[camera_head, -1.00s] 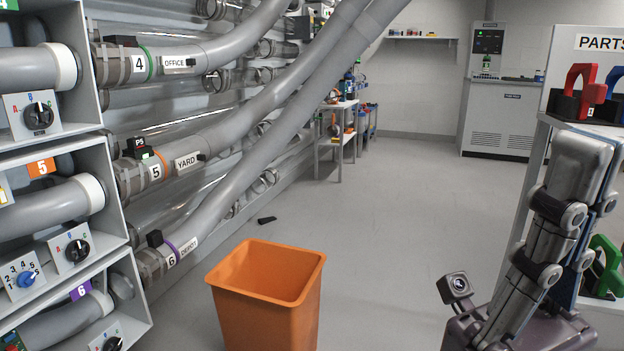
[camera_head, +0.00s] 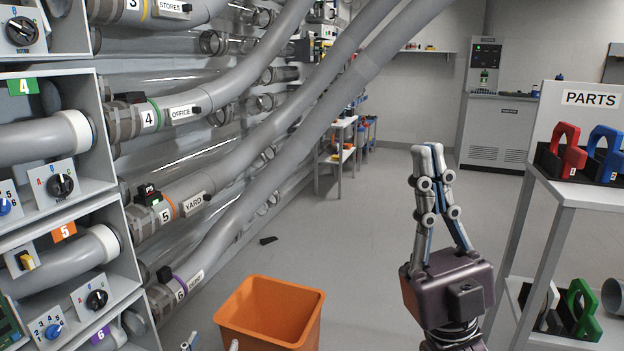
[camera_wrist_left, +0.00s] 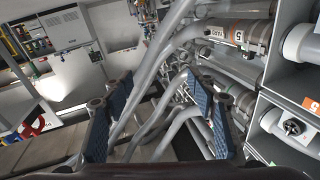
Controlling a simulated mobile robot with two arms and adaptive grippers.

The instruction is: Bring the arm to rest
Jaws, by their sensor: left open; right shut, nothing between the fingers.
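My right gripper (camera_head: 428,150) stands upright right of centre in the head view. Its two grey fingers point up with their tips together, nothing between them. It is in free air in front of the floor, left of the parts shelf. Only the fingertips of my left gripper (camera_head: 212,344) show at the bottom edge of the head view, just left of the orange bin. In the left wrist view my left gripper (camera_wrist_left: 158,84) has its two blue-padded fingers wide apart, with nothing between them. The rest of the left arm is out of view.
An orange bin (camera_head: 232,318) stands on the floor at bottom centre. Tube stations with knobs (camera_head: 62,186) and grey pipes (camera_head: 250,130) line the left. The parts shelf (camera_head: 572,190), holding red, blue and green handled pieces, is at the right. The floor behind is mostly clear.

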